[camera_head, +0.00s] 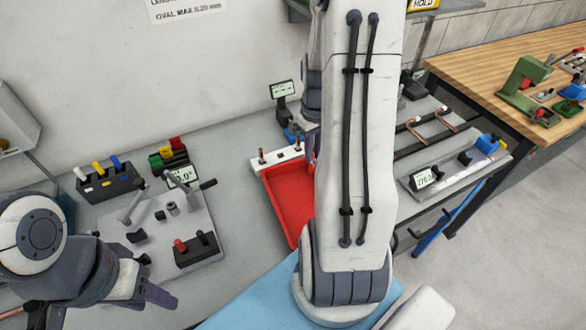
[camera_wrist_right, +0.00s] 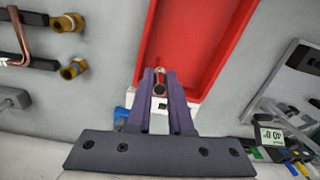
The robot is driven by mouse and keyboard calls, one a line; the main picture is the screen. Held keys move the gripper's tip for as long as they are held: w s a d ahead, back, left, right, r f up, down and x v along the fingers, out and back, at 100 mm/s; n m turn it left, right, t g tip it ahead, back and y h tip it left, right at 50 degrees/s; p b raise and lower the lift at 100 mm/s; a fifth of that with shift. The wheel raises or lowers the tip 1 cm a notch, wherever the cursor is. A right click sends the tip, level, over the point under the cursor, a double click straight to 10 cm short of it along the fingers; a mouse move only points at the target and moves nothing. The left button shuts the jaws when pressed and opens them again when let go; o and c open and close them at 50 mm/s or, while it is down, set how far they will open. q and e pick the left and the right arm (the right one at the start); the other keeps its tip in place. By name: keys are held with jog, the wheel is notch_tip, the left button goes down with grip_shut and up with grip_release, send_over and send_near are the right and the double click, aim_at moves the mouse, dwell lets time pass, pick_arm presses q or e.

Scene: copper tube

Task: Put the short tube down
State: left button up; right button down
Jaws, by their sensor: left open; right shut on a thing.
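My right gripper (camera_wrist_right: 160,76) is shut on a small piece, apparently the short tube (camera_wrist_right: 159,89); only a little of it shows between the fingertips. A white block (camera_wrist_right: 160,106) lies behind the fingers, at the end of the red tray (camera_wrist_right: 198,45). Whether the tube touches the block or tray, I cannot tell. In the head view, the white block (camera_head: 267,164) carries small copper-coloured upright pieces, and a fingertip of my right gripper (camera_head: 310,142) shows beside it; my right arm hides the rest. My left gripper (camera_head: 150,292) is open and empty at lower left.
A grey fixture plate (camera_head: 165,225) with levers stands left of the red tray (camera_head: 277,205). Behind it are a black rack (camera_head: 107,182) with coloured handles and a small display (camera_head: 283,89). Bent copper tubes (camera_head: 415,133) lie at right. A wooden bench (camera_head: 490,65) stands further right.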

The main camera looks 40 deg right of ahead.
jog(key=w+a+f, duration=0.1)
jog(key=f, duration=0.1)
jog(key=w+a+f+p, duration=0.1)
jog(key=f, duration=0.1)
jog(key=w+a+f+p, duration=0.1)
jog(key=f, duration=0.1)
jog(key=shift+w+a+f, duration=0.15)
jog(key=shift+a+f, duration=0.15)
jog(key=shift+a, duration=0.05)
jog(key=shift+f, duration=0.15)
jog(key=shift+f, duration=0.1)
jog(key=shift+f, duration=0.15)
jog(key=c, duration=0.8)
grip_release()
